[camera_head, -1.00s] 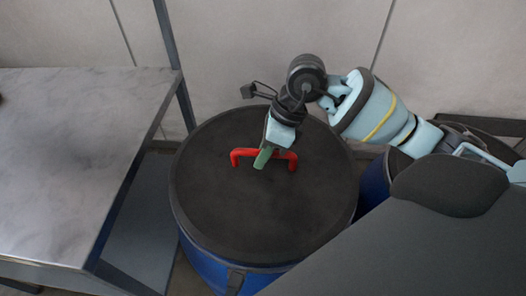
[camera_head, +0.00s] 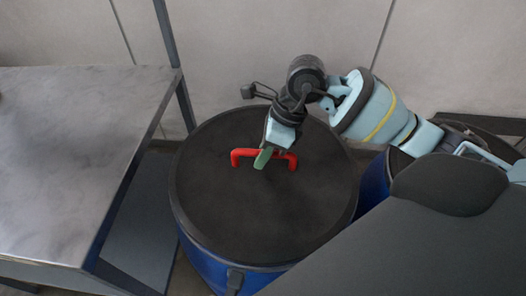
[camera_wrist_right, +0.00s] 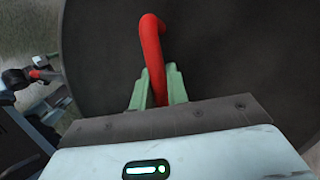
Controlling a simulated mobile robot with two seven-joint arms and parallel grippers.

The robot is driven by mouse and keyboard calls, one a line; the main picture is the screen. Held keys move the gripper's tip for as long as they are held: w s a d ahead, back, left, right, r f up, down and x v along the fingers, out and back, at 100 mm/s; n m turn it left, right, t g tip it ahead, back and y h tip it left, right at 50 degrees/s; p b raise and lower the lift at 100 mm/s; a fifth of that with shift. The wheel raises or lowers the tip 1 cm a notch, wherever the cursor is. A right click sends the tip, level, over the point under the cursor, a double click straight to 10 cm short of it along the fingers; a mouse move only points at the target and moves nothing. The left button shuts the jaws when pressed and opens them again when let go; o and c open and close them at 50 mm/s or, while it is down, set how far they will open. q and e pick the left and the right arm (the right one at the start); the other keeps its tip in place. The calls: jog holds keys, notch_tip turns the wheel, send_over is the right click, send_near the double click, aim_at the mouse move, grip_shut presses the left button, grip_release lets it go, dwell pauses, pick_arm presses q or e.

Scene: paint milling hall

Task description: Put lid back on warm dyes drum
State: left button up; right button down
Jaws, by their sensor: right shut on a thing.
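The black round lid (camera_head: 255,220) with a red handle (camera_head: 241,157) lies over the top of the blue drum (camera_head: 208,265); its rim follows the drum's rim, but I cannot tell whether it is fully seated. My right gripper (camera_head: 264,157) is shut on the red handle, its green fingers on either side of the bar. In the right wrist view the red handle (camera_wrist_right: 152,50) runs up from between the green fingers (camera_wrist_right: 157,88), with the dark lid (camera_wrist_right: 220,60) behind. My left gripper is not in view.
A grey metal table (camera_head: 75,140) stands at the left, close to the drum. Another blue drum (camera_head: 376,185) is at the right, partly hidden by my arm and body. A pale wall (camera_head: 250,50) is behind.

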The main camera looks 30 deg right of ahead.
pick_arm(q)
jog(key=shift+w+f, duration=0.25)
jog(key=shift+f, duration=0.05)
pick_arm(e)
jog(key=shift+f, duration=0.45)
pick_arm(q)
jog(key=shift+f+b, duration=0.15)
jog(key=shift+b, duration=0.25)
pick_arm(e)
jog(key=shift+f, duration=0.25)
jog(key=c, duration=1.3)
grip_release()
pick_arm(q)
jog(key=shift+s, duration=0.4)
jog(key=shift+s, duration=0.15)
pick_arm(e)
jog(key=v, duration=0.6)
jog(key=shift+d+r, duration=0.15)
jog(key=shift+r, duration=0.1)
jog(key=shift+s+d+r, duration=0.1)
jog(key=shift+d+r, duration=0.1)
jog(key=shift+r, duration=0.3)
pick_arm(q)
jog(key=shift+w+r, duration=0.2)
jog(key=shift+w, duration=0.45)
pick_arm(e)
jog(key=shift+r, duration=0.1)
